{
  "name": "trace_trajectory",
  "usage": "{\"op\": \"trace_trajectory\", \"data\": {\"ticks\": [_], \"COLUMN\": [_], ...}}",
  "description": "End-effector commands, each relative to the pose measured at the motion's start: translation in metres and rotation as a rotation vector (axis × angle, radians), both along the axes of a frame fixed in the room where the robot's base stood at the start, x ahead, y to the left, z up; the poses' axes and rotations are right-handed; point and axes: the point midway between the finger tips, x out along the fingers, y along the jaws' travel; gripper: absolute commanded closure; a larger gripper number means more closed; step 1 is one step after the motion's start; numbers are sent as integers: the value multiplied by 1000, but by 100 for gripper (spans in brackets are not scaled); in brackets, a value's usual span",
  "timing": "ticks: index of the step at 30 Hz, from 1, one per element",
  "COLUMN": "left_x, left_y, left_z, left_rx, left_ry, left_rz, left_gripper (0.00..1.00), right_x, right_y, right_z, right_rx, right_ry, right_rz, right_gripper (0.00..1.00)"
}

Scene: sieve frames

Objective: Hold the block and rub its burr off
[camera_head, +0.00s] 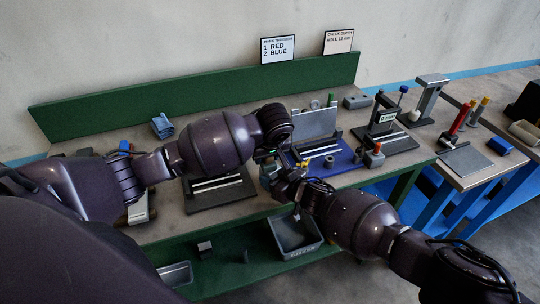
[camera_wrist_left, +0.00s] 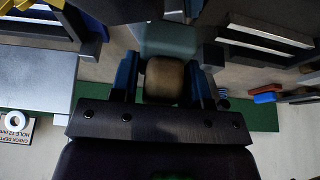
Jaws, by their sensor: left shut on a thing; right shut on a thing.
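My left gripper (camera_head: 264,153) reaches down from the left arm over the bench. In the left wrist view its two fingers (camera_wrist_left: 164,82) are closed on a tan, rounded piece (camera_wrist_left: 163,78). The grey-green block (camera_wrist_left: 165,38) lies just beyond that piece; whether they touch is unclear. My right gripper (camera_head: 274,179) is just below the left one, its jaws at the grey-green block (camera_head: 267,170). The arms hide much of the block in the head view. I cannot make out a burr.
A blue mat (camera_head: 345,160) with small parts lies right of the grippers.

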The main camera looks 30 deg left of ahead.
Motion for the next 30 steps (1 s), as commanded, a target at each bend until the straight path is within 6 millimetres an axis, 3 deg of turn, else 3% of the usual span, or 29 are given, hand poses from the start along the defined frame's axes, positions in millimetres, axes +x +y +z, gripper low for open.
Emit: {"op": "trace_trajectory", "data": {"ticks": [5,20,30], "left_x": [-1,0,0], "left_y": [3,-17,-5], "left_z": [-2,2,1], "left_rx": [4,1,3], "left_ry": [5,1,0], "left_rz": [4,2,4], "left_gripper": [77,77,77], "right_x": [1,1,1], "right_y": [0,0,0], "right_z": [0,0,0], "right_rx": [1,1,0], "right_ry": [0,-1,0], "right_rz": [0,-1,-1], "right_gripper": [100,100,100]}}
